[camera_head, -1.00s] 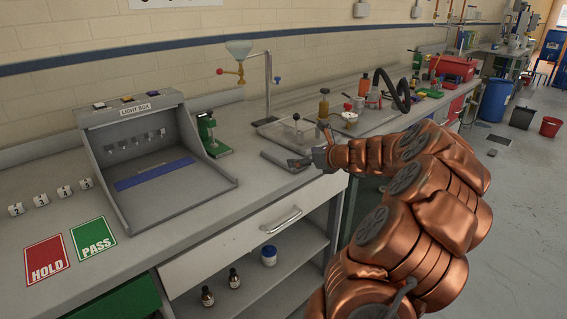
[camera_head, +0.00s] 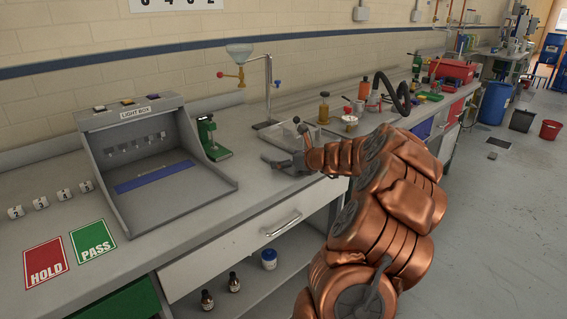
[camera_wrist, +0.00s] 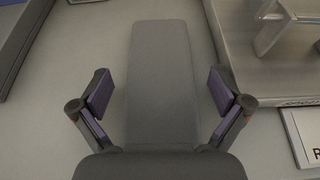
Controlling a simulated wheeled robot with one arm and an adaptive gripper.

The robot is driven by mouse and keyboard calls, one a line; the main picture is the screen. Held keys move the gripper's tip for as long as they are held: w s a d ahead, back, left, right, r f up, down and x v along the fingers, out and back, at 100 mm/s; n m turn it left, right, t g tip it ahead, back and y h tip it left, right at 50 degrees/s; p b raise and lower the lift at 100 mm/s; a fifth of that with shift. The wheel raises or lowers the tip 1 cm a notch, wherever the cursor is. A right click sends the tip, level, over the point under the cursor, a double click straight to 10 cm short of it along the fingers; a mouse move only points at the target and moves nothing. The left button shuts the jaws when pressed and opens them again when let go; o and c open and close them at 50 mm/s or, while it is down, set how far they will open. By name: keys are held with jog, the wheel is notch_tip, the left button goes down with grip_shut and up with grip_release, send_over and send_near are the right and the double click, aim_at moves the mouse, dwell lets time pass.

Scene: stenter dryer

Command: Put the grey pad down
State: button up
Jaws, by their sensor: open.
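The grey pad (camera_wrist: 165,75) is a long flat dark-grey strip in the wrist view. It lies on the light counter between my open fingers, with clear gaps on both sides. My gripper (camera_wrist: 160,95) has purple-faced fingers spread wide around it, and they do not touch it. The pad's near end is hidden behind the gripper body. In the head view my gripper (camera_head: 290,165) is low over the counter, to the right of the light box, and the pad is mostly hidden or too small to make out.
The light box (camera_head: 140,150) stands on the counter to the left. A metal tray (camera_wrist: 285,70) lies right of the pad in the wrist view, with a white label card (camera_wrist: 304,140) nearby. A green press (camera_head: 212,140) and a funnel stand (camera_head: 268,90) are behind. Bare counter lies in front of the tools.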

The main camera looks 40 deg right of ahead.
jog(key=c, duration=1.1)
jog(key=shift+r, duration=0.1)
